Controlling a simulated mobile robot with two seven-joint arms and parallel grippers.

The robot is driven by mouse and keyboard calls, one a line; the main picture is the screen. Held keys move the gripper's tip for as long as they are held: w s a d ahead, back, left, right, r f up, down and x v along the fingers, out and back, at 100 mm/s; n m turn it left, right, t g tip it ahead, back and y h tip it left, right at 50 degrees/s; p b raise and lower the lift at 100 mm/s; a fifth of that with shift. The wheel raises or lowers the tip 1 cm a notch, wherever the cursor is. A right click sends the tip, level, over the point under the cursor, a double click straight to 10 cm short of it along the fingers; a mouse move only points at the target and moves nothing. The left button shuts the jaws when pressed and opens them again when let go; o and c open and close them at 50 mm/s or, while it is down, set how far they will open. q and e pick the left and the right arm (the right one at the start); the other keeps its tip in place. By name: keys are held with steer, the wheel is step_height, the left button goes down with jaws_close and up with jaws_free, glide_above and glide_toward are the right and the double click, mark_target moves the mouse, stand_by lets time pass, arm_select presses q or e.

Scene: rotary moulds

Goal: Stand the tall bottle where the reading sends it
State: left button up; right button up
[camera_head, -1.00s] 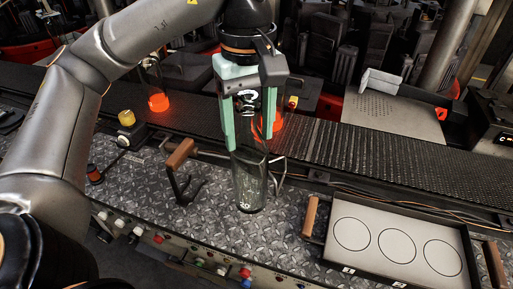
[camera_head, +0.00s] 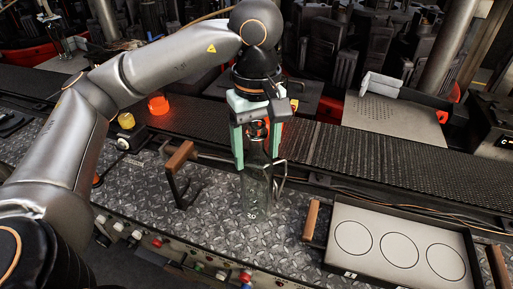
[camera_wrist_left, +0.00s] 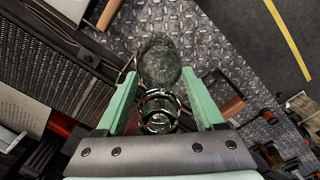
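The tall bottle (camera_head: 256,192) is clear glass and upright over the diamond-pattern metal plate in the head view. Small pale marks show near its base. I cannot tell whether the base touches the plate. My left gripper (camera_head: 257,160), with pale green fingers, is shut on its upper part from above. In the left wrist view the bottle (camera_wrist_left: 160,62) lies between the fingertips, its ringed mouth nearer the camera. A shallow tray (camera_head: 435,225) with three black circles stands at the right, with no bottle on the circles. A dark display (camera_head: 507,143) is cut off at the right edge. My right gripper is not in view.
A wooden-handled metal frame (camera_head: 180,158) stands left of the bottle, and a thin metal loop is close on its right. The plate between bottle and tray is mostly clear.

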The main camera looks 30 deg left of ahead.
arm_select(q)
steer(key=o, duration=0.4)
steer(key=shift+r, duration=0.1)
step_height(320, 180, up, 12)
steer(key=p, duration=0.3)
stand_by(0.7)
